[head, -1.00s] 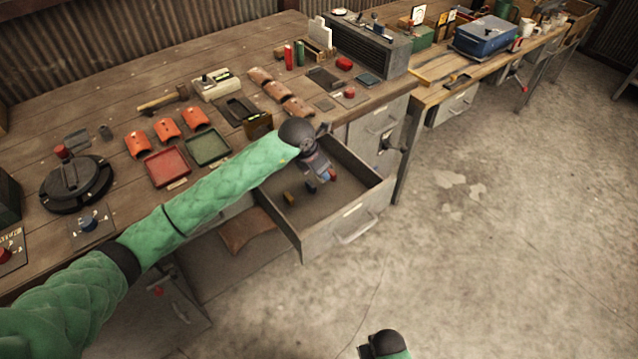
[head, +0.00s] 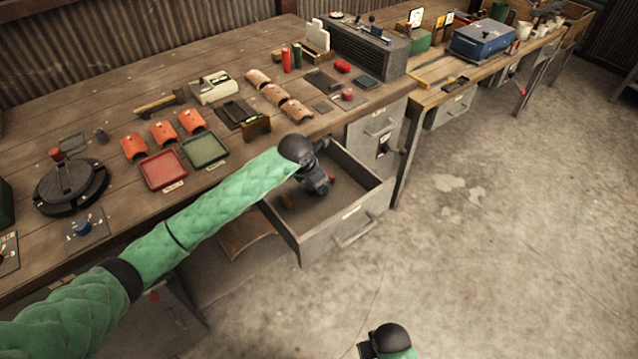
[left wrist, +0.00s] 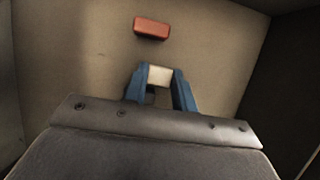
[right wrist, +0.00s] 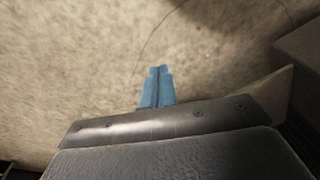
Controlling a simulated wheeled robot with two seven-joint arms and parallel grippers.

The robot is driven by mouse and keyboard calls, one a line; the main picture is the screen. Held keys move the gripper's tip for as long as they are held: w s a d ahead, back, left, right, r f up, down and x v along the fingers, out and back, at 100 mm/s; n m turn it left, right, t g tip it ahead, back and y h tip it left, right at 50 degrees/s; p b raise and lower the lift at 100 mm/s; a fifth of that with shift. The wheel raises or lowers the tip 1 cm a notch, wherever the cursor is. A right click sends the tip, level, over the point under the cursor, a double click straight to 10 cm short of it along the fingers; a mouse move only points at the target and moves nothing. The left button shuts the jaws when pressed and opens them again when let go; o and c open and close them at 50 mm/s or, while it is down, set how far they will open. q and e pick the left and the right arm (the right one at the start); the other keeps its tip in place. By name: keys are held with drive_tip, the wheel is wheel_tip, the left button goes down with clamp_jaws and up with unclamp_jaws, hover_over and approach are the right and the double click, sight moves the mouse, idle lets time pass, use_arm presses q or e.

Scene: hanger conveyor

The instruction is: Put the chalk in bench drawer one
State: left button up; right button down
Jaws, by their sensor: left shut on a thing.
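The chalk, a small white block (left wrist: 159,75), is held between the blue fingertips of my left gripper (left wrist: 160,85). In the head view my left gripper (head: 321,190) points down inside the open bench drawer (head: 345,226), below its rim. The chalk is hidden there by the gripper. I cannot tell whether the chalk touches the drawer floor. My right gripper (right wrist: 159,88) is shut and empty above the bare floor, away from the drawer; its blue fingers are together.
A red block (left wrist: 152,28) lies on the drawer floor just ahead of the left fingers. The drawer walls stand close around the left gripper. The workbench top (head: 110,110) holds trays and tools.

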use_arm(q)
drive_tip(key=o, duration=0.9)
drive_tip(key=shift+o, duration=0.2)
use_arm(e)
drive_tip(key=shift+r, duration=0.25)
use_arm(q)
drive_tip(key=shift+a+r, duration=0.1)
drive_tip(key=shift+r, duration=0.15)
drive_tip(key=p+v, duration=0.3)
drive_tip(key=v, duration=0.2)
drive_tip(key=shift+a+r, duration=0.1)
drive_tip(key=shift+r, duration=0.3)
drive_tip(key=shift+p+v, duration=0.85)
drive_tip(key=shift+v, duration=2.05)
use_arm(e)
drive_tip(key=s+d+f, duration=0.1)
drive_tip(key=f, duration=0.7)
drive_tip(key=s+d+f, duration=0.1)
drive_tip(key=s+f, duration=0.1)
drive_tip(key=f, duration=0.6)
drive_tip(key=shift+s+d+f, duration=0.15)
drive_tip(key=shift+d+f, duration=0.05)
drive_tip(key=shift+d, duration=0.1)
use_arm(q)
drive_tip(key=shift+s, duration=0.1)
